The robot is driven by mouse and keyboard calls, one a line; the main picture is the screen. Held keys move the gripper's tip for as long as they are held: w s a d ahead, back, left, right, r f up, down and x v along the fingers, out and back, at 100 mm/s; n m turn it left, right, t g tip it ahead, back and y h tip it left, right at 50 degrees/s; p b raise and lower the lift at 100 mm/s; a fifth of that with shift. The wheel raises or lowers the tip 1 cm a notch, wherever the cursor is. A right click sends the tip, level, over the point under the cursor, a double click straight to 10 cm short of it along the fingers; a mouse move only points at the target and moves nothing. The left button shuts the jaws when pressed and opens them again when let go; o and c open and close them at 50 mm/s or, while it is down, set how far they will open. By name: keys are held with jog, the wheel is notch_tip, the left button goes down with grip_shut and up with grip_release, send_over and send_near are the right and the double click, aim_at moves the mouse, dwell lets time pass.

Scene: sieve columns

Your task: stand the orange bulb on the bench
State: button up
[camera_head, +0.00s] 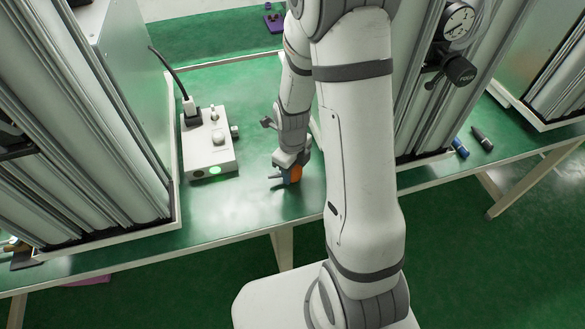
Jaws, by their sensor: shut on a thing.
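My gripper (285,179) is low over the green bench (254,213), right of the white control box and close to the bench's front edge. It is shut on the orange bulb (296,173), which shows as a small orange patch between the fingers. Most of the bulb is hidden by the fingers and wrist. I cannot tell whether the bulb touches the bench top.
A white control box (208,158) with a knob and a black cable stands left of my gripper. Tall metal column frames rise at the left and right. A blue object (459,147) and a dark marker-like object (482,138) lie at the right.

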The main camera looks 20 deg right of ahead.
jog(key=shift+f, duration=0.2)
jog(key=o, duration=1.1)
jog(key=shift+r, duration=0.1)
